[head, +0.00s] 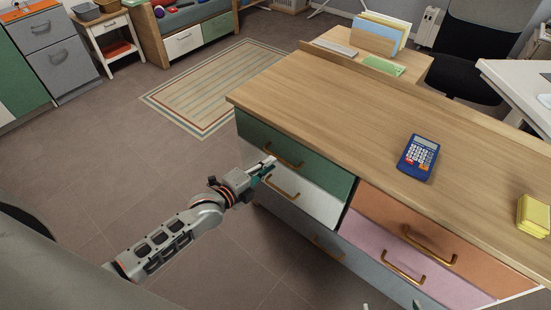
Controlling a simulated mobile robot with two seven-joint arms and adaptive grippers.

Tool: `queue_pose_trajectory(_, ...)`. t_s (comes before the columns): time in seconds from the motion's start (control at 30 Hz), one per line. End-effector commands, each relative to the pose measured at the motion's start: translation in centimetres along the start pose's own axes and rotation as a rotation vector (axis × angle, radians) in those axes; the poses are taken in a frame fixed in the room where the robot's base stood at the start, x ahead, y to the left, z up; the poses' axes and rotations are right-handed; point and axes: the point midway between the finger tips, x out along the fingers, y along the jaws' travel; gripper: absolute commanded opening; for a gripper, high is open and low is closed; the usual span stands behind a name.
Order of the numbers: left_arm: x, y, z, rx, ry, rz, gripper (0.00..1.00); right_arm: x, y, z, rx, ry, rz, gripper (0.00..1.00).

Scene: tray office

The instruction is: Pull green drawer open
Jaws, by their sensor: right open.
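The green drawer (322,173) is the top left drawer of the wooden-topped desk and looks shut. Its brass handle (292,162) runs along the front. My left gripper (270,164) is at the left part of this handle, in front of the drawer face. Its fingers are small and partly overlap the handle, so I cannot tell whether they are around it or only beside it. My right gripper (391,305) shows only as fingertips at the bottom edge, apart and in front of the lower drawers.
A white drawer (318,205) with a brass handle sits right below the green one. Orange (390,215) and pink (370,234) drawers are to the right. A blue calculator (418,157) and yellow pad (534,215) lie on the desktop. Floor left of the desk is clear.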

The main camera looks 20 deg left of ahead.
Motion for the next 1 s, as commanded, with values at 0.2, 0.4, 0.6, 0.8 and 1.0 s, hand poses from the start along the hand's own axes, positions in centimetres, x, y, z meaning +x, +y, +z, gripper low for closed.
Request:
queue_pose_trajectory(0.2, 3.4, 0.4, 0.0, -0.002, -0.001, 0.004, 0.14, 0.2, -0.5, 1.3, 0.002, -0.016, -0.006, 0.79)
queue_pose_trajectory(0.4, 5.4, 0.3, -0.1, -0.002, 0.000, 0.004, 0.14, 0.4, -0.4, 0.7, 0.003, -0.003, -0.005, 0.79)
queue_pose_trajectory(0.6, 5.8, 0.2, 0.0, -0.002, 0.000, 0.003, 0.14, 0.6, -0.1, -0.4, 0.001, 0.016, -0.001, 0.79)
queue_pose_trajectory(0.8, 5.8, 0.1, 0.0, -0.002, 0.000, 0.002, 0.04, 0.7, 0.0, -0.5, -0.004, 0.019, -0.001, 0.79)
queue_pose_trajectory(1.0, 5.8, 0.1, 0.0, -0.002, 0.000, 0.003, 0.00, 0.7, 0.0, -0.3, -0.008, 0.015, -0.003, 0.79)
